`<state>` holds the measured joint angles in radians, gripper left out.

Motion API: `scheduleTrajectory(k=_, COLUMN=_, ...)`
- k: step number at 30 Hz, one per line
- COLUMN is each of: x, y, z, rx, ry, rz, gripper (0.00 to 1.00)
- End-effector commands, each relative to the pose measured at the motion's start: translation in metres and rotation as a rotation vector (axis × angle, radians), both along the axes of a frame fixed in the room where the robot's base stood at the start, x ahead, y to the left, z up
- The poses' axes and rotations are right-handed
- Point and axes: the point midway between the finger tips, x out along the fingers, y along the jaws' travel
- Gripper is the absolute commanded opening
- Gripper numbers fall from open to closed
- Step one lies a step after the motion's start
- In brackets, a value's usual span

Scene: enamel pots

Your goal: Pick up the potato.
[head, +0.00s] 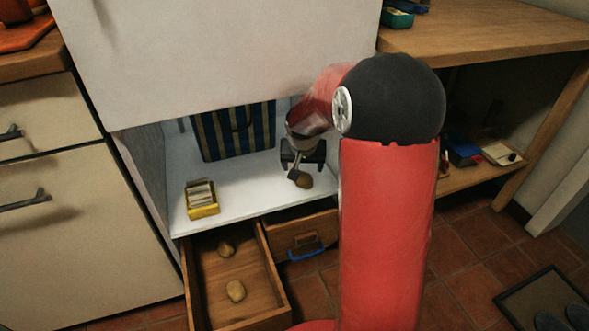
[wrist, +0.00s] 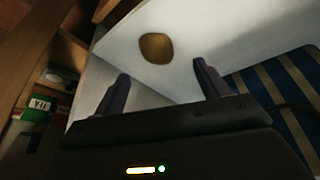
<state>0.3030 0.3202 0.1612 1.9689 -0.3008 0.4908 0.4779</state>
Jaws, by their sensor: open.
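A brown potato (head: 304,181) lies on the white shelf inside the cabinet, close to my gripper (head: 299,172). In the wrist view the potato (wrist: 157,48) lies on the white surface beyond the fingertips, between their lines. My gripper (wrist: 160,78) is open and empty, with its two dark fingers apart.
A yellow box (head: 201,199) stands at the shelf's left front. A blue and tan striped bag (head: 236,132) stands at the back. The open drawer (head: 193,283) juts out below the shelf (head: 245,195). A white panel hangs above the opening.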

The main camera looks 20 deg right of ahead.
Motion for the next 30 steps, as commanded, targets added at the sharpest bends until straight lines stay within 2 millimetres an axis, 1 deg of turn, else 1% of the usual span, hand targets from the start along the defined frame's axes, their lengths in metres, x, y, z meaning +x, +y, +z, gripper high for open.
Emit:
scheduleTrajectory(k=1, x=0.001, y=-0.001, z=-0.007, rx=0.0, ry=0.002, rz=0.0, gripper=0.74)
scheduleTrajectory(k=8, x=0.009, y=-0.006, z=-0.032, rx=0.0, ry=0.003, rz=0.0, gripper=0.74)
scheduleTrajectory(k=12, x=0.014, y=-0.011, z=-0.053, rx=0.0, ry=0.003, rz=0.001, gripper=0.74)
scheduleTrajectory(k=15, x=0.019, y=-0.012, z=-0.064, rx=0.0, ry=0.002, rz=0.001, gripper=0.74)
scheduleTrajectory(k=18, x=0.022, y=-0.013, z=-0.069, rx=-0.001, ry=0.002, rz=0.001, gripper=0.74)
scheduleTrajectory(k=25, x=0.022, y=-0.013, z=-0.069, rx=-0.001, ry=0.0, rz=0.002, gripper=0.74)
scheduleTrajectory(k=30, x=0.022, y=-0.013, z=-0.068, rx=-0.001, ry=0.0, rz=0.002, gripper=0.52)
